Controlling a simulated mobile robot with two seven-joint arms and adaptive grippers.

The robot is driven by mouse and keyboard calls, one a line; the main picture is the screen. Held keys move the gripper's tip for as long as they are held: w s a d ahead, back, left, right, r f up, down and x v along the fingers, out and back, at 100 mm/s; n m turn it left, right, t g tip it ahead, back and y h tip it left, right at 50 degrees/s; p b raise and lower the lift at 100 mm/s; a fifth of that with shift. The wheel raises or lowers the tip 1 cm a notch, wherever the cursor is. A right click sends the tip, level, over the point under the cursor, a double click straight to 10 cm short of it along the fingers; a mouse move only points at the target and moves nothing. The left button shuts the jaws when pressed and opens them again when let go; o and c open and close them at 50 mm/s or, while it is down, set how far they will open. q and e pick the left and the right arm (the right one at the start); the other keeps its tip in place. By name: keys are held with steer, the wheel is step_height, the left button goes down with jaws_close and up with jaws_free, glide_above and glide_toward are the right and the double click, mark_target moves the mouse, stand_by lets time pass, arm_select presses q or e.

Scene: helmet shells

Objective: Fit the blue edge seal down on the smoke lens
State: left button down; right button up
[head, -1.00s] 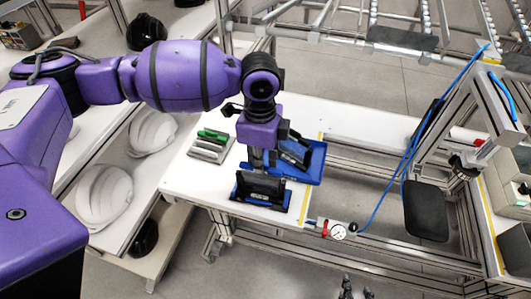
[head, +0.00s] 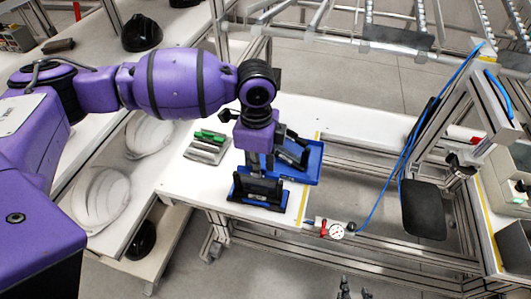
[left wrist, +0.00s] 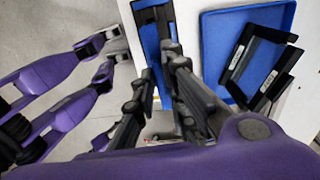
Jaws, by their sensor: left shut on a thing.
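My left gripper (head: 258,176) points down over a dark, upright lens-like piece (head: 262,188) standing on a blue base (head: 240,198) near the table's front edge. I take the dark piece to be the smoke lens. Whether the seal touches the lens cannot be told. My right gripper (head: 354,288) shows only its two dark tips, apart and empty.
A blue tray (head: 314,172) with dark framed pieces stands just behind and right. A grey rack (head: 208,154) with a green piece is to the left. White helmet shells (head: 100,198) lie on the left bench. A pressure gauge (head: 337,231) sits at the front edge.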

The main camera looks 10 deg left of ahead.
arm_select(q)
steer(key=shift+f, duration=0.6)
steer(key=c, duration=1.7)
jaws_free()
step_height(320, 180, up, 12)
steer(key=shift+w, duration=0.1)
